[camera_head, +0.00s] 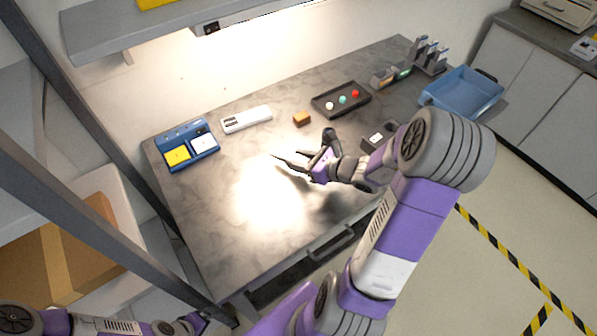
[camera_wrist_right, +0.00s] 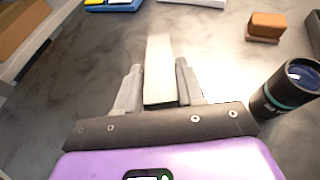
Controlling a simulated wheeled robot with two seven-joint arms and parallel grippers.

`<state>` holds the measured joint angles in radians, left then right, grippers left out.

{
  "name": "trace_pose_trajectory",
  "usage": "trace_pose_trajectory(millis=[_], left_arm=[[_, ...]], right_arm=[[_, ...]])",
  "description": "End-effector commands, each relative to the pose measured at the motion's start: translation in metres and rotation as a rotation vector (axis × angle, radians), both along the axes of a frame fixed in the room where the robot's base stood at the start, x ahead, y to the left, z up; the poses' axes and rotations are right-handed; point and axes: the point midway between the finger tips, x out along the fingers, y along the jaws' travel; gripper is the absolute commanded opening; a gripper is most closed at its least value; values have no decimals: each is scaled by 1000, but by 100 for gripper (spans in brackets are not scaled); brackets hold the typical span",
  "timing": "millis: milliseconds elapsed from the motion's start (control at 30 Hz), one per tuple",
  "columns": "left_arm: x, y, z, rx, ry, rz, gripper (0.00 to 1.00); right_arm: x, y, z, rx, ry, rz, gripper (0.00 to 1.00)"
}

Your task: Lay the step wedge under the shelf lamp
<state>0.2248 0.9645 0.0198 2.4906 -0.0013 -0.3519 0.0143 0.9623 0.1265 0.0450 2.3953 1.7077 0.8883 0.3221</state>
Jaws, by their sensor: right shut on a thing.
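My right gripper (camera_head: 290,163) is over the middle of the grey bench. In the right wrist view its fingers (camera_wrist_right: 160,95) are shut on a pale, narrow bar (camera_wrist_right: 158,58), which appears to be the step wedge and points away from the palm. In the head view the bar is hard to make out, and its steps cannot be told. The shelf lamp (camera_head: 208,29) is at the shelf's underside at the top. A bright patch (camera_head: 265,205) lies on the bench left of and below the gripper. My left gripper (camera_head: 197,321) is low at the bottom left, its jaws unclear.
A brown block (camera_head: 302,119), a white device (camera_head: 246,119), a blue case (camera_head: 187,145) and a black tray with balls (camera_head: 341,100) are farther back. A blue bin (camera_head: 462,93) is at right. The bench's front left is clear.

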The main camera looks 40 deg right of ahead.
Motion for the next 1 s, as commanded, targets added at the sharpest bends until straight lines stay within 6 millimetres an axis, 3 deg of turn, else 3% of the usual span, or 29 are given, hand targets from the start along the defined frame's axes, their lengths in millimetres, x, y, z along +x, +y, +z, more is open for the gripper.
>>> trace_pose_trajectory(millis=[367,767,800,933,1000], left_arm=[[0,0,-17,0,0,0,98],[0,0,-21,0,0,0,98],[0,0,-20,0,0,0,98],[0,0,-20,0,0,0,98],[0,0,-19,0,0,0,98]], right_arm=[[0,0,-42,1,0,1,2],[1,0,-47,-2,-3,2,2],[0,0,-46,-2,-1,2,43],[0,0,-46,-1,0,2,63],[0,0,-45,-1,0,2,64]])
